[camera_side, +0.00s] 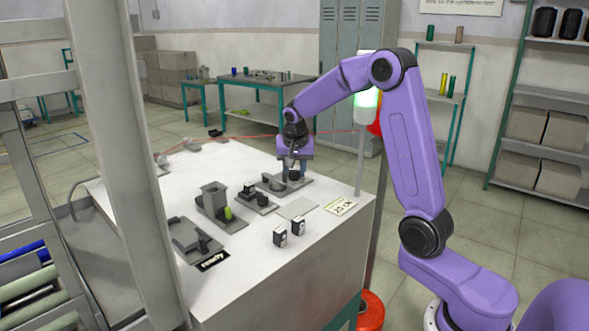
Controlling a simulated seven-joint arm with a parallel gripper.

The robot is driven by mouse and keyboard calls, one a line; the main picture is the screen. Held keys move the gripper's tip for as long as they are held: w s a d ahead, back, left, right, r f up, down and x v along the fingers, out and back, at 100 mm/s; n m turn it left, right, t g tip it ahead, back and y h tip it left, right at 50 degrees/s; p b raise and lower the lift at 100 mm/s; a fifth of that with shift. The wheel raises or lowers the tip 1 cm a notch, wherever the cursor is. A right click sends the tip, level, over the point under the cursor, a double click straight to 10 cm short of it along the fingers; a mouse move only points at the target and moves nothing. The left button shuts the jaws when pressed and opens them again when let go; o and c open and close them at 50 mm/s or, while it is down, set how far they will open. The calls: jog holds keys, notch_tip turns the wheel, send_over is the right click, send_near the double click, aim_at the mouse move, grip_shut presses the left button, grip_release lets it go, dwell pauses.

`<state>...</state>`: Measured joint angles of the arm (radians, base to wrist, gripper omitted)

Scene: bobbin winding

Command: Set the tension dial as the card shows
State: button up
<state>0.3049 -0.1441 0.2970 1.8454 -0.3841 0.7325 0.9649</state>
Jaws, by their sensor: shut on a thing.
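My gripper (294,167) points down at the far right part of the white table and is shut on a small dark thing, which looks like the tension dial (293,175) on a grey base plate. The fingers and the small size hide the dial's markings, so its setting cannot be read. A pale card (340,206) lies near the table's right edge; its print looks like "20 cN".
A post with a lit green lamp (366,98) rises at the right edge. The front of the table is clear.

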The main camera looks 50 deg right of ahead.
jog(key=o, duration=1)
jog(key=shift+o, duration=0.2)
jog(key=v, duration=1.7)
jog(key=shift+r, duration=0.25)
